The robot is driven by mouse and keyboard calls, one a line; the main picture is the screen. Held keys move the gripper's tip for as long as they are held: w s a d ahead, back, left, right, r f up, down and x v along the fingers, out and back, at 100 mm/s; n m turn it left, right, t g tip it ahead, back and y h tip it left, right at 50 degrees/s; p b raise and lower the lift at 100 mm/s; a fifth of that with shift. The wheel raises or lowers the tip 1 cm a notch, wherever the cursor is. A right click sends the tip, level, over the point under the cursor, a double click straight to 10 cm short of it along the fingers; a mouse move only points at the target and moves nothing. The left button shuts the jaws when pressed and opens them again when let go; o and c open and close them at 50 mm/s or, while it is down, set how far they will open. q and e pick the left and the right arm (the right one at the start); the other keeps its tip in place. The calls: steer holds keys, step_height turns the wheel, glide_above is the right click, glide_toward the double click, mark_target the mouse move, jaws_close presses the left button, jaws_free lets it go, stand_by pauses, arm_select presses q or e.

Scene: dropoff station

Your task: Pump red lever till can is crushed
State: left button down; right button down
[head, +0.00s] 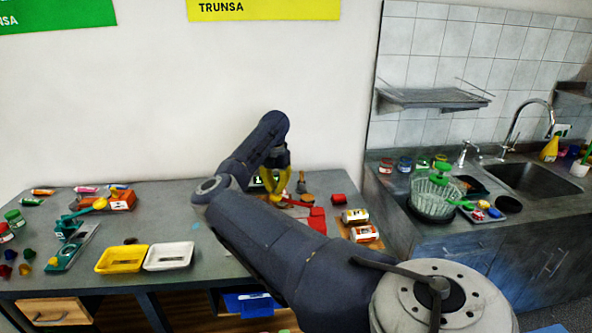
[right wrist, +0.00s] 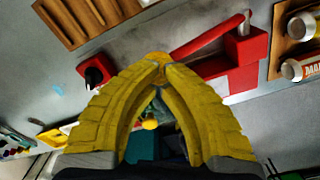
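The red lever (right wrist: 205,36) slants across the right wrist view, from a red base (right wrist: 240,68) at right towards my fingertips. A round orange-yellow piece (right wrist: 157,57) shows at its near end, right at the tips. The red base also shows in the head view (head: 317,219), partly behind my right arm. My right gripper (right wrist: 158,72) has its yellow fingers drawn together at the tips; whether they grip the round piece is unclear. In the head view this gripper (head: 279,178) points down above the station. I cannot make out a can in the crusher. My left gripper is out of view.
A yellow tray (head: 107,269) and a white tray (head: 154,266) lie on the left of the table. A sink (head: 535,178) and a dish rack (head: 421,203) are at right.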

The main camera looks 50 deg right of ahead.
mark_target(274, 194)
steer(key=shift+w+a+f, duration=0.15)
steer(key=shift+f, duration=0.75)
steer(key=shift+w+a+f, duration=0.1)
steer(key=shift+a+f, duration=0.05)
steer(key=shift+f, duration=3.8)
steer(key=shift+s+d+r, duration=0.15)
steer(key=shift+r, duration=2.35)
steer(key=shift+s+d+r, duration=0.1)
steer(key=shift+d+r, duration=0.05)
steer(key=shift+r, duration=2.35)
